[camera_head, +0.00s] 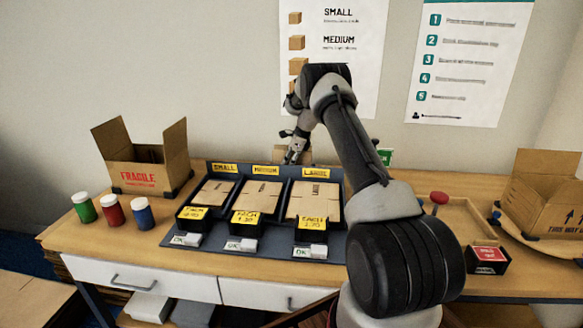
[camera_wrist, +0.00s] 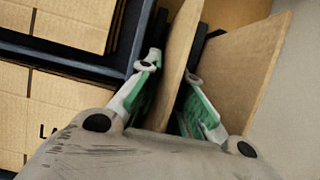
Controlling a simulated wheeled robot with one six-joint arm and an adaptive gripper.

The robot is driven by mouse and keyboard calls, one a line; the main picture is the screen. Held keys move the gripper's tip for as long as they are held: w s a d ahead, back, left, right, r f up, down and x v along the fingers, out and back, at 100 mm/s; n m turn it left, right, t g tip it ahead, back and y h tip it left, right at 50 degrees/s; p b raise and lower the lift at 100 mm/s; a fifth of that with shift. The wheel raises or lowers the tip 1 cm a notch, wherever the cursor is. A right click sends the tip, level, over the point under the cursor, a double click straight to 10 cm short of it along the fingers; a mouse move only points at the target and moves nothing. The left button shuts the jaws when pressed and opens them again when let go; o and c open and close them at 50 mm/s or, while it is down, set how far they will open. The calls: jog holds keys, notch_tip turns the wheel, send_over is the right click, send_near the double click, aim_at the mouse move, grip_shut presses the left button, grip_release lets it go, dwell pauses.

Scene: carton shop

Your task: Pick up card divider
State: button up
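In the wrist view an upright card divider (camera_wrist: 178,58) stands between the two fingers of my gripper (camera_wrist: 172,75). The fingers are apart, one on each side of the card. A gap shows between the left finger and the card, and the right finger is close to it. Whether the right finger touches it I cannot tell. A second brown panel (camera_wrist: 245,60) stands just right of the right finger. In the head view my gripper (camera_head: 293,150) is behind the carton tray, and brown card (camera_head: 281,157) partly shows there, mostly hidden by the gripper.
The dark tray (camera_head: 184,237) holds flat cartons in small, medium and large bays. An open FRAGILE box (camera_head: 145,178) and several coloured jars (camera_head: 113,211) stand at left. Another open box (camera_head: 545,205) and a red-knobbed item (camera_head: 439,198) are at right. The wall is close behind.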

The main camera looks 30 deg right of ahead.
jog(key=shift+c, duration=0.2)
grip_shut()
notch_tip(320, 180, up, 28)
jog(key=shift+f, duration=0.25)
dwell(0.9)
